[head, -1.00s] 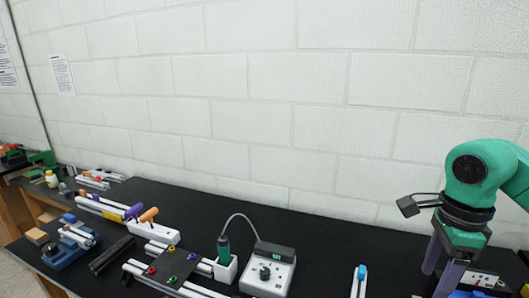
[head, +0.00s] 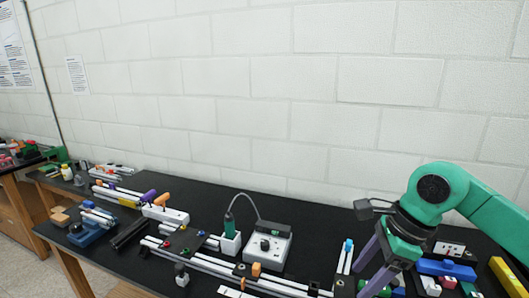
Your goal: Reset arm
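My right arm comes in from the right, green with purple fingers. My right gripper (head: 373,272) points down over the right part of the black table (head: 320,222). Its two purple fingers are spread apart, and I see nothing held between them. The lower fingertips are near small parts on the table; whether they touch cannot be told. My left gripper and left arm are not in view.
A soldering station (head: 268,248) with a green iron (head: 229,224) stands mid-table. Long aluminium extrusions (head: 205,262) lie in front of it. A blue block (head: 446,269) and a yellow bar (head: 508,276) lie at the right. A blue vise-like fixture (head: 88,231) is at the left.

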